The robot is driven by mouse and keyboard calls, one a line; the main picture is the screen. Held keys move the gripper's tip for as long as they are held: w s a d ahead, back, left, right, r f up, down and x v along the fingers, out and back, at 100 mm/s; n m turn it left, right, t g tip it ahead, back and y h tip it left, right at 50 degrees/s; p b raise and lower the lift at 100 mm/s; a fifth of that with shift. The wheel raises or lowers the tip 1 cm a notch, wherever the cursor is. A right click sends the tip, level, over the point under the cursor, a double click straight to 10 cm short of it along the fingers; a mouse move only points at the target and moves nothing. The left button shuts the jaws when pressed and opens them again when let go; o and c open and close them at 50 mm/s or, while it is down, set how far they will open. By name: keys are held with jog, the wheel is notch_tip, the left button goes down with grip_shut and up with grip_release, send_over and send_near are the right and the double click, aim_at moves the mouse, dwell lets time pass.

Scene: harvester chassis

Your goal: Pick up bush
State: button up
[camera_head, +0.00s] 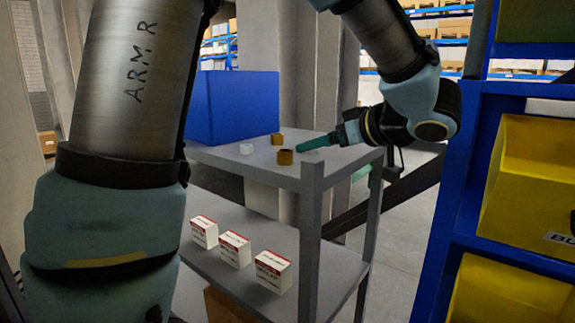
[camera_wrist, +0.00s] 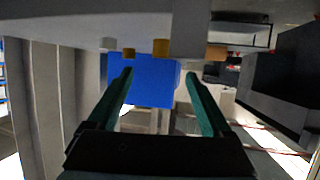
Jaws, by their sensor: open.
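Two brass-coloured bushes stand on the grey table top. The nearer bush (camera_head: 285,157) is close to the tip of one green finger, and the farther bush (camera_head: 277,138) is just behind it. In the wrist view, which looks upside down, the nearer bush (camera_wrist: 160,48) shows between and beyond the fingertips, with the farther bush (camera_wrist: 129,53) to its left. My gripper (camera_head: 325,163) is at the table's right edge with its fingers spread and nothing between them; it also shows open in the wrist view (camera_wrist: 158,73). The second finger is partly hidden in the head view.
A small white part (camera_head: 246,149) is on the table top (camera_head: 225,155), left of the bushes. A blue box (camera_head: 232,108) stands at the back. Several red-and-white cartons (camera_head: 235,249) sit on the lower shelf. A blue rack with yellow bins (camera_head: 530,185) stands at right.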

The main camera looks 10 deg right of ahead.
aim_at(289, 152)
jog(key=p+x, duration=0.1)
jog(key=x, duration=0.9)
jog(key=shift+a+p, duration=0.2)
jog(key=shift+p, duration=0.2)
grip_shut()
